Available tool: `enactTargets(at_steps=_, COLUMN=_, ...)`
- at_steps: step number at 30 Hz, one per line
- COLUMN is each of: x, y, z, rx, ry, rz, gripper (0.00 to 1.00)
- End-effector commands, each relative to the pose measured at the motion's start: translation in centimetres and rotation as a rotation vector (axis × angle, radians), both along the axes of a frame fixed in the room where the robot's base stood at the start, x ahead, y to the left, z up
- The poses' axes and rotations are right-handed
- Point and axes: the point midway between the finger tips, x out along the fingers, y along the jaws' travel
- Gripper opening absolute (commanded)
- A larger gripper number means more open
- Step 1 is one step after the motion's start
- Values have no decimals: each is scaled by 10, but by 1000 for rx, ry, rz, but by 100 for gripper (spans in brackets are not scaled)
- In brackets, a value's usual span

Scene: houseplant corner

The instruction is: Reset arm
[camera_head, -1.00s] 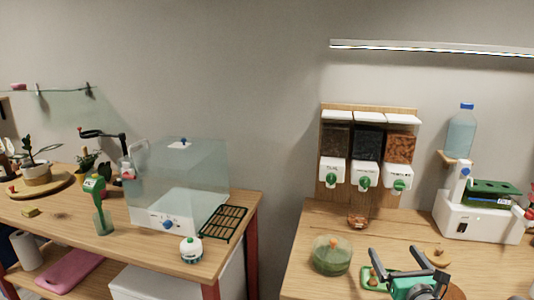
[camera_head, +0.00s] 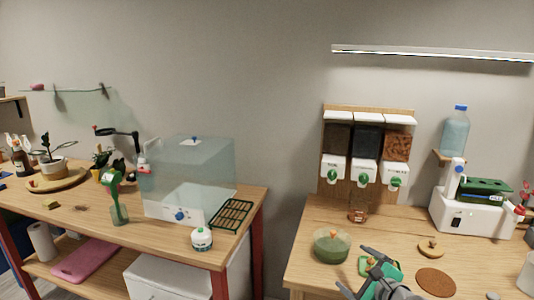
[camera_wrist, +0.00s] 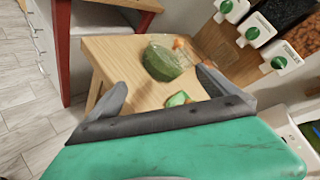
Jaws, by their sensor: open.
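My gripper (camera_head: 384,268) is at the bottom of the head view, over the front part of the right wooden table (camera_head: 310,240). Its two grey fingers are spread apart with nothing between them. In the wrist view my gripper (camera_wrist: 165,95) also shows open and empty. Beyond its fingers are a round green-filled glass bowl (camera_wrist: 168,62) and a small green item (camera_wrist: 177,98) on the tabletop. In the head view the bowl (camera_head: 332,246) stands left of my gripper, and the small green item (camera_head: 365,264) is partly hidden behind a finger.
Dispensers (camera_head: 365,172) hang on the wall behind the table, with a small jar (camera_head: 357,212) below. A white machine (camera_head: 468,212) stands at the back right. A brown round mat (camera_head: 436,282) lies right of my gripper. The left table (camera_head: 130,238) holds a clear tank (camera_head: 190,172) and plants.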

Motion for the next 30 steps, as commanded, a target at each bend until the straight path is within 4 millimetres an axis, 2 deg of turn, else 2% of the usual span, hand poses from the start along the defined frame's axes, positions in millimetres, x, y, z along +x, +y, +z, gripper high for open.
enactTargets(at_steps=1, x=-5, y=16, z=3, rx=-110, ry=20, rz=70, gripper=99)
enactTargets(at_steps=4, x=-21, y=44, z=-3, rx=-384, ry=77, rz=243, gripper=99)
enactTargets(at_steps=7, x=-51, y=70, z=-5, rx=-720, ry=135, rz=486, gripper=99)
enactTargets(at_steps=9, x=-82, y=84, z=-3, rx=-984, ry=174, rz=707, gripper=99)
enactTargets(at_steps=12, x=-135, y=91, z=4, rx=-1307, ry=219, rz=1049, gripper=99)
enactTargets(at_steps=15, x=-179, y=91, z=12, rx=-1494, ry=239, rz=1328, gripper=99)
enactTargets(at_steps=18, x=-206, y=88, z=17, rx=-1571, ry=240, rz=1498, gripper=99)
enactTargets(at_steps=20, x=-214, y=87, z=17, rx=-1589, ry=239, rz=1545, gripper=99)
enactTargets(at_steps=30, x=-215, y=86, z=16, rx=-1592, ry=240, rz=1558, gripper=99)
